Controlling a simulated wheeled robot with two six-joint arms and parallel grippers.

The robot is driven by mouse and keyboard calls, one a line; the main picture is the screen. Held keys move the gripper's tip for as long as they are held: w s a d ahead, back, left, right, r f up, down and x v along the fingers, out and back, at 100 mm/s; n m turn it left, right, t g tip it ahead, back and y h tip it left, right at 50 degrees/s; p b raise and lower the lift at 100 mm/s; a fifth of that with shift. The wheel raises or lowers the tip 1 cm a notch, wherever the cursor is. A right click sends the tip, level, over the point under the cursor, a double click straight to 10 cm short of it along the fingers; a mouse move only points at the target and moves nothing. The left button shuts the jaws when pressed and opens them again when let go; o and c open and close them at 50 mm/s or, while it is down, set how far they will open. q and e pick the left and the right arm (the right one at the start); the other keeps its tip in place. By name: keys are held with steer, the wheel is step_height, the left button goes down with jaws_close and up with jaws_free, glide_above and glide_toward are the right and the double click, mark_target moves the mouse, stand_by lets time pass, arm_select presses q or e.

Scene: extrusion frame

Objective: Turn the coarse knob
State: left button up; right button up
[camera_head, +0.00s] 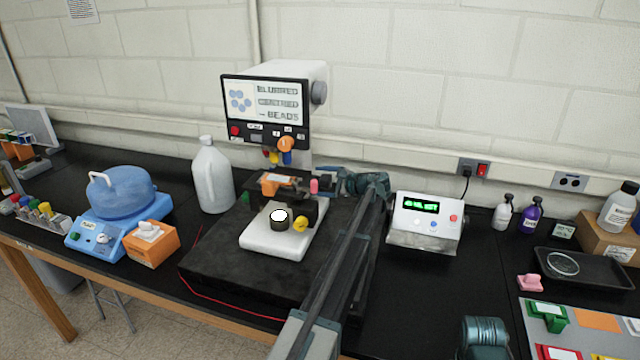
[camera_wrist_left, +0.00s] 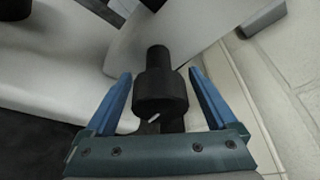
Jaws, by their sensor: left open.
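The microscope (camera_head: 268,223) stands on a black slab, with a white base and a dark stage. Its screen (camera_head: 265,101) shows blue blobs and words that seem to read "blurred, centred, beads". My left gripper (camera_head: 350,181) is at the right side of the microscope, beside the stage. In the left wrist view a black stepped knob (camera_wrist_left: 160,92), apparently the coarse knob, sits between the two open blue fingers (camera_wrist_left: 159,73), with a gap on each side. In the head view the gripper hides this knob. My right gripper's fingers are not in view.
A white control box (camera_head: 426,222) with a green display stands right of my left arm. A white jug (camera_head: 212,178) and a blue-lidded device (camera_head: 122,193) are on the left. Bottles and a black tray (camera_head: 590,272) are on the right.

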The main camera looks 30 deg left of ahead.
arm_select(q)
steer(key=c, duration=1.3)
steer(key=shift+r, duration=0.1)
steer(key=shift+c, duration=0.2)
steer(key=shift+s+f+m+g+h+p, duration=0.1)
steer(key=shift+f+m+g+h+p, duration=0.15)
steer(key=shift+m+g+p, duration=0.4)
steer(key=o, duration=1.3)
steer(key=shift+o, duration=0.2)
steer(key=shift+r, duration=0.1)
